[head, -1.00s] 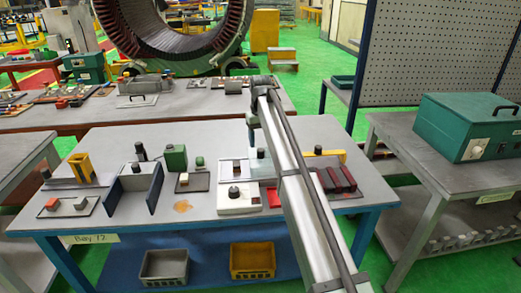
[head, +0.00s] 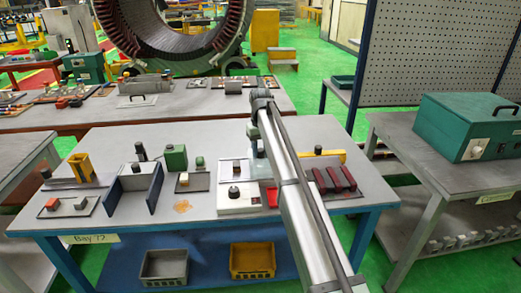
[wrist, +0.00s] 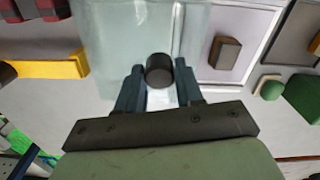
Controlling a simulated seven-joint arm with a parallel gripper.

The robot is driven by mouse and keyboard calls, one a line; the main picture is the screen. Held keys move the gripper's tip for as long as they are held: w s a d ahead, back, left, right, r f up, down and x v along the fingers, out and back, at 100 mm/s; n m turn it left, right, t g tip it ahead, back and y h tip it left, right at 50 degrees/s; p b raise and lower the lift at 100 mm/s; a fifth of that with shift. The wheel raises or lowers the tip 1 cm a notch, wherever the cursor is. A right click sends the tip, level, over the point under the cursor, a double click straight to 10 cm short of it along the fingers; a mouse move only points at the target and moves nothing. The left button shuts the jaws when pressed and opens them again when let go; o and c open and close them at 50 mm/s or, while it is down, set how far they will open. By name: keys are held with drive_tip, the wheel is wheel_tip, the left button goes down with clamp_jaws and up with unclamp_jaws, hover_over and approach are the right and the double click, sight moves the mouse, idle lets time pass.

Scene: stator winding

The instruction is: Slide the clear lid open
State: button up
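The clear lid (wrist: 115,65) is a pale, see-through sheet in the wrist view, with a short dark round knob (wrist: 160,70) standing on it. My gripper (wrist: 160,68) has one blue-grey finger on each side of the knob, close against it, with no clear gap. In the head view my arm covers most of the lid.
A white plate with a brown block (wrist: 226,52) lies right beside the lid in the wrist view. A yellow bar (head: 325,155), red bars (head: 335,180) and a white box with a dark knob (head: 234,192) stand close by on the table (head: 210,222).

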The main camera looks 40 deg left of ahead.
clamp_jaws()
drive_tip(key=shift+w+d, duration=0.55)
drive_tip(key=shift+o, duration=2.3)
unclamp_jaws()
wheel_tip(320, 180, up, 14)
drive_tip(key=shift+f, duration=0.1)
